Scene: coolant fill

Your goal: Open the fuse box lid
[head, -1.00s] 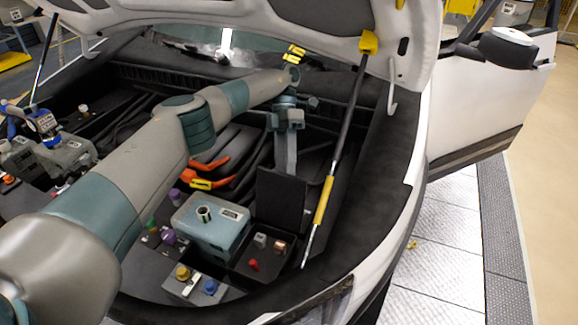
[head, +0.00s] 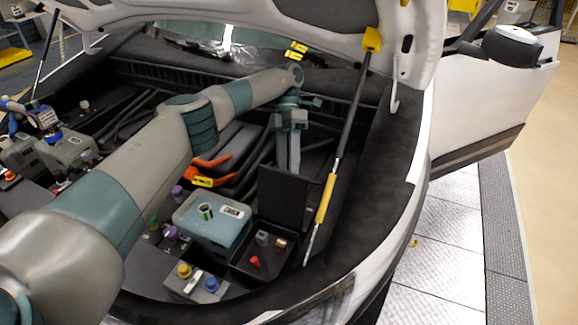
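The fuse box (head: 241,270) is a small black open-topped box at the front of the engine bay, right of the blue-grey tank. Its black lid (head: 281,200) stands up, roughly vertical, at the box's rear edge. Inside I see a red fuse (head: 255,262), a grey block (head: 262,238) and a copper-coloured one (head: 281,243). My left gripper (head: 288,170) points down just behind the lid's top edge, its fingers close together with nothing visible between them. Its tips are partly hidden by the lid, so I cannot tell whether they touch it. My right gripper is not in view.
The blue-grey tank (head: 213,226) with an open neck stands left of the fuse box. A hood strut (head: 326,200) with a yellow sleeve runs close on the right. The raised hood (head: 250,20) hangs above. Orange cable parts (head: 207,170) lie behind the tank.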

